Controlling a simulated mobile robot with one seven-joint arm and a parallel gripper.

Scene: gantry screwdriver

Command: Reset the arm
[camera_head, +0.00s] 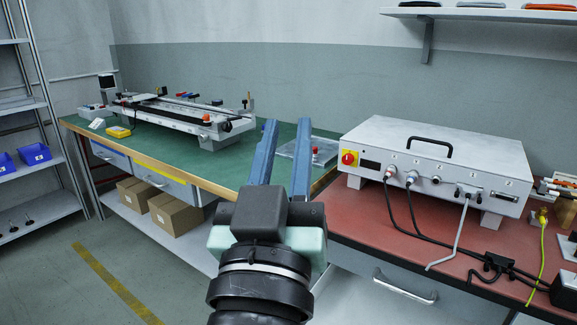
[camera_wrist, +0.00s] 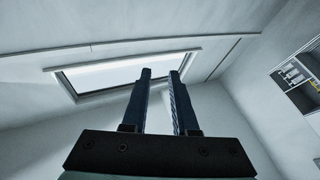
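My gripper (camera_head: 288,124) is in the middle of the head view, raised in front of the place where the green and red worktops meet. Its two long blue fingers point up and stand apart with nothing between them. In the wrist view, my gripper (camera_wrist: 160,75) is also open and empty, with the fingers against the ceiling and a bright window (camera_wrist: 110,75). My arm comes up from the bottom edge of the head view. The fingers partly hide the green worktop's right end.
A gantry device (camera_head: 170,115) stands on the green worktop (camera_head: 215,165) at left. A white control box (camera_head: 440,160) with cables sits on the red worktop (camera_head: 365,215) at right. A clear plate with a red knob (camera_head: 315,151) lies behind my gripper. Shelves (camera_head: 40,205) stand far left.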

